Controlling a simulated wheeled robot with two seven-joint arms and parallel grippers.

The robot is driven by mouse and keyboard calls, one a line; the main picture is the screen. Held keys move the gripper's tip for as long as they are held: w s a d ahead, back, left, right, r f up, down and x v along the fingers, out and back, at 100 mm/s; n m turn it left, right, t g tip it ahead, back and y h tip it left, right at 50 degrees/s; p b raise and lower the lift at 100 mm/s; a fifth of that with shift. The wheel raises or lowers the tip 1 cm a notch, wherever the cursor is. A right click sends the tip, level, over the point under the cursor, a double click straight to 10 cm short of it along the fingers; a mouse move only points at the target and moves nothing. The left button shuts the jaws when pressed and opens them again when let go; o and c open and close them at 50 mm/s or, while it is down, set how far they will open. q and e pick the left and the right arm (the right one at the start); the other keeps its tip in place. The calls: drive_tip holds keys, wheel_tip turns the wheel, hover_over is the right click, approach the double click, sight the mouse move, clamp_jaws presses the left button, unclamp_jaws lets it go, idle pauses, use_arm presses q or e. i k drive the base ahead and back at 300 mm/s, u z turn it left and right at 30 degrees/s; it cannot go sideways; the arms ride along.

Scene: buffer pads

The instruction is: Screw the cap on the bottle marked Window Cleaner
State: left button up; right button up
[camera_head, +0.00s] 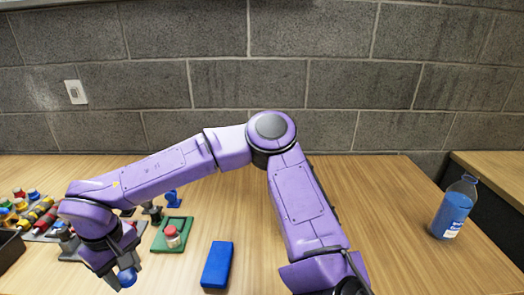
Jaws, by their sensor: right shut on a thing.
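A clear bottle of blue liquid (453,210) stands upright near the table's right edge, with a white label low on its side; the label text is too small to read. I see no cap on its top. My right gripper (122,275) reaches across to the lower left and points down. It is shut on a round blue piece (127,277), which looks like a cap and is partly hidden by the fingers. The gripper is far from the bottle. My left gripper is not in view.
A green tray (160,247) holds a small red-capped jar (172,236). A blue pad (217,264) lies right of it. A small blue item (172,198) stands behind. Coloured parts (40,212) and a dark bin (9,250) are at far left. Table before the bottle is clear.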

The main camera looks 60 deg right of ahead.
sight(460, 198)
drive_tip(key=u, duration=0.4)
drive_tip(key=k, duration=2.7)
drive_tip(key=z, duration=1.6)
